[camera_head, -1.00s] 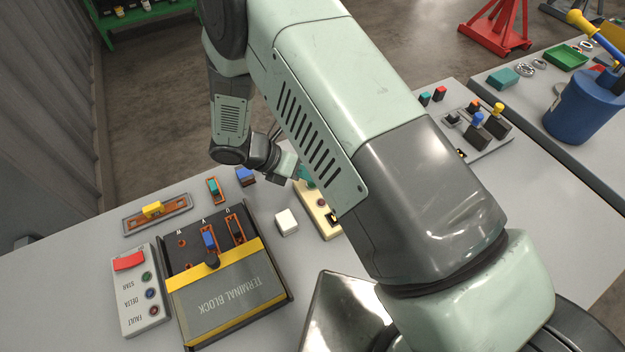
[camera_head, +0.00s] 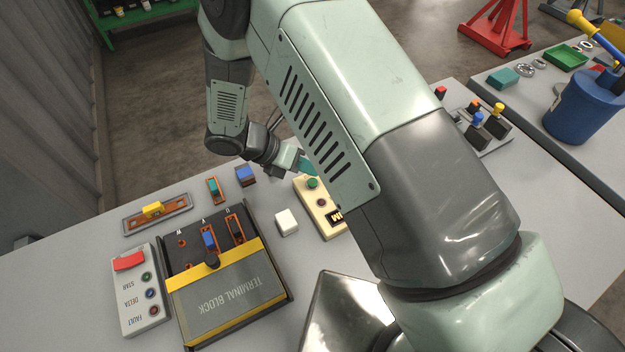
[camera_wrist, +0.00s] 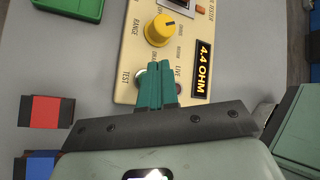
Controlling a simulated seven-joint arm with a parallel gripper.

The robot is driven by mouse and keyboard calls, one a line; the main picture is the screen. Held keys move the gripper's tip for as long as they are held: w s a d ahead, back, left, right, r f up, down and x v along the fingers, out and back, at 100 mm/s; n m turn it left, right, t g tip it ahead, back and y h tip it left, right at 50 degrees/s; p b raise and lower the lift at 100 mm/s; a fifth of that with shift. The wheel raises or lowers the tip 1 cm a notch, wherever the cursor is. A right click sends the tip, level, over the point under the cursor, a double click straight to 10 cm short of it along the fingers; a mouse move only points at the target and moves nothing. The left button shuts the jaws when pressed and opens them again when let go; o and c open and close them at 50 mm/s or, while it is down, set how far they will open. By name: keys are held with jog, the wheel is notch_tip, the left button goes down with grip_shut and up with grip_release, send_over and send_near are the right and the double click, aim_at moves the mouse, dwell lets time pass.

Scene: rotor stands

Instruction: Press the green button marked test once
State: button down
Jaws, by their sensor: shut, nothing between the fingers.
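The cream tester box (camera_head: 320,212) stands on the table, partly behind my arm in the head view. Its green button (camera_head: 312,183) shows just below my gripper (camera_head: 308,170) in that view. In the wrist view, my gripper (camera_wrist: 157,68) has its teal fingers together and empty, over the tester (camera_wrist: 135,25) between the labels TEST and LIVE. There the fingers cover most of the button, with only a rim beside them. I cannot tell whether the fingertips touch it. The display (camera_wrist: 203,69) reads 4.4 OHM. A yellow range knob (camera_wrist: 159,30) is beyond the fingertips.
A white block (camera_head: 286,222) and the terminal block (camera_head: 228,290) are left of the tester. A blue block (camera_head: 245,175) lies near the table's far edge. A panel with levers (camera_head: 480,128) is to the right, beyond my arm.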

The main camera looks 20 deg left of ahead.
aim_at(309, 181)
jog(key=shift+r, duration=1.95)
jog(key=shift+d+r, duration=0.1)
jog(key=shift+r, duration=0.15)
jog(key=d+r+m+g+y, duration=0.1)
jog(key=d+r+m+y, duration=0.1)
jog(key=d+r+m, duration=0.75)
jog(key=d+r+m+g+y, duration=0.15)
jog(key=d+r+m, duration=0.4)
jog(key=r, duration=0.65)
jog(key=s+d+r+m+t+y, duration=0.2)
jog(key=s+d+r+m, duration=0.3)
jog(key=s+m, duration=0.2)
jog(key=s+d+r+m+t+y, duration=0.2)
jog(key=s+d+r+m, duration=0.3)
jog(key=s+m, duration=0.3)
jog(key=shift+r+m+y, duration=0.35)
jog(key=shift+r+m, duration=0.35)
jog(key=shift+m, duration=0.3)
